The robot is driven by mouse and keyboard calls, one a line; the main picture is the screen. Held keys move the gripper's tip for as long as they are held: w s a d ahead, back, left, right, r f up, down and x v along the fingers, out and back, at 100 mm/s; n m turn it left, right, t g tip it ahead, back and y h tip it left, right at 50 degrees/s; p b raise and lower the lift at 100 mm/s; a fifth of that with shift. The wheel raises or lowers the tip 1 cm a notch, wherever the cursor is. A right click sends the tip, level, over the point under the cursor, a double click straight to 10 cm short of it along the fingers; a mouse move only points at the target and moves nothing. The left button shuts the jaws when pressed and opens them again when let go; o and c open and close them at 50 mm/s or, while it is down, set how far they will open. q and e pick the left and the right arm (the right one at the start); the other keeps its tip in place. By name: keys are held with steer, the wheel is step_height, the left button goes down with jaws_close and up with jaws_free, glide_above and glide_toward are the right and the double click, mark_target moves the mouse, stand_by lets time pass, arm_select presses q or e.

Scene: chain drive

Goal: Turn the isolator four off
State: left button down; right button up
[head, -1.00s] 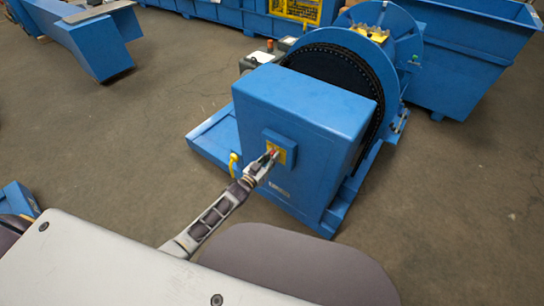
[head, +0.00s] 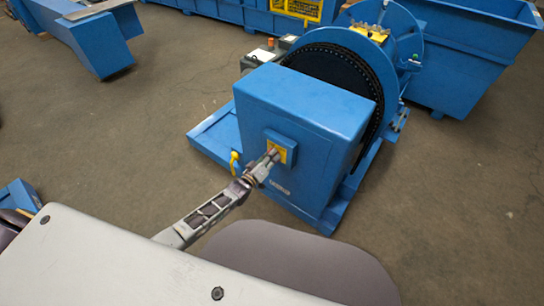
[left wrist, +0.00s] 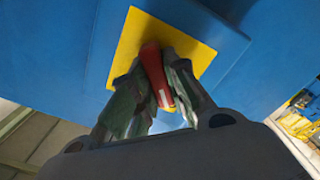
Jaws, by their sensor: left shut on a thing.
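The isolator is a red handle (left wrist: 156,75) on a yellow plate (left wrist: 197,52) in the left wrist view. In the head view the yellow plate (head: 288,148) sits on a small blue box (head: 292,139) on the front of a large blue cabinet (head: 310,112). My left gripper (head: 273,154) is at the plate, and in the left wrist view its fingers (left wrist: 158,82) are shut on the red handle from both sides. In the head view the handle is hidden by the gripper. I see no number on the isolator. My right gripper is not in view.
A large wheel with a chain (head: 338,80) stands behind the cabinet. A yellow handle (head: 234,163) hangs at the cabinet's left side. A blue bin (head: 460,60) stands at the back right. The floor (head: 450,200) to the right is clear.

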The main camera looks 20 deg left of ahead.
arm_select(q)
steer(key=shift+n, duration=0.3)
steer(key=c, duration=1.4)
jaws_free()
steer(key=shift+s, duration=0.1)
steer(key=shift+v, duration=5.9)
